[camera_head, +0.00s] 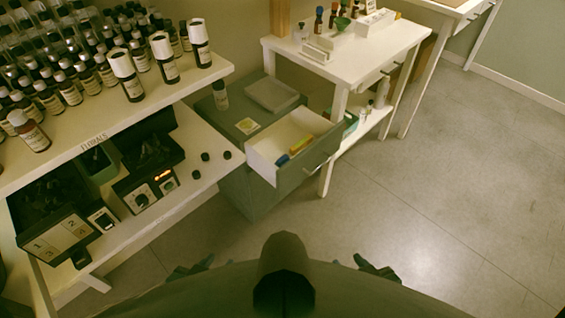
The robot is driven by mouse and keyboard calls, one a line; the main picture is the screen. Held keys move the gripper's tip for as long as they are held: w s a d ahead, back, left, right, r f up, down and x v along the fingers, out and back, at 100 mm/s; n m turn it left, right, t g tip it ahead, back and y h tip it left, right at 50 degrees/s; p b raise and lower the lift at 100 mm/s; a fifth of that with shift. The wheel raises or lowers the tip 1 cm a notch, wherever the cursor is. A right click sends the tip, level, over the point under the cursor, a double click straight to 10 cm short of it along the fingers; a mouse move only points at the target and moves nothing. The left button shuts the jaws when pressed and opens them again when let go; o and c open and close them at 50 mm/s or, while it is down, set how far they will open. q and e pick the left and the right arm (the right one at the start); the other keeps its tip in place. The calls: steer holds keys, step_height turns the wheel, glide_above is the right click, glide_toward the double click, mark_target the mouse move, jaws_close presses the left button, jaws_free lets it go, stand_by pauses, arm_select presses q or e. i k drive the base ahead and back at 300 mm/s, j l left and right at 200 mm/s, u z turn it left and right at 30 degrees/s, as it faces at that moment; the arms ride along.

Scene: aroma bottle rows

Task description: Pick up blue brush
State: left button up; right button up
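A small blue item (283,160), which looks like the blue brush, lies in the open white drawer (262,149) of a grey-green cabinet. A yellow and orange item (300,144) lies just behind it in the drawer; I cannot tell whether they touch. My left gripper (192,268) is a dark shape low in the picture, left of my own body. My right gripper (377,268) is a similar dark shape to the right. Both are well short of the drawer. Neither visibly holds anything, and their fingers are too dark and small to read.
A shelf (107,124) of bottles and a lower shelf with dark devices (147,190) stand at left. A white side table (379,50) stands behind the drawer. A lidded tray (271,94) sits on the cabinet. The floor (440,190) at right is clear.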

mark_target(284, 160)
steer(key=i+l+u, duration=0.15)
steer(key=l, duration=0.2)
steer(key=i+l+u, duration=0.15)
steer(key=l, duration=0.25)
steer(key=i+l+u, duration=0.15)
steer(key=l, duration=0.25)
steer(key=i+l+u, duration=0.15)
steer(key=l, duration=0.25)
steer(key=i+l+u, duration=0.15)
steer(key=l, duration=0.3)
steer(key=i+l+u, duration=0.15)
steer(key=l, duration=0.3)
steer(key=i+l+u, duration=0.15)
steer(key=i+l, duration=0.35)
steer(key=i, duration=0.1)
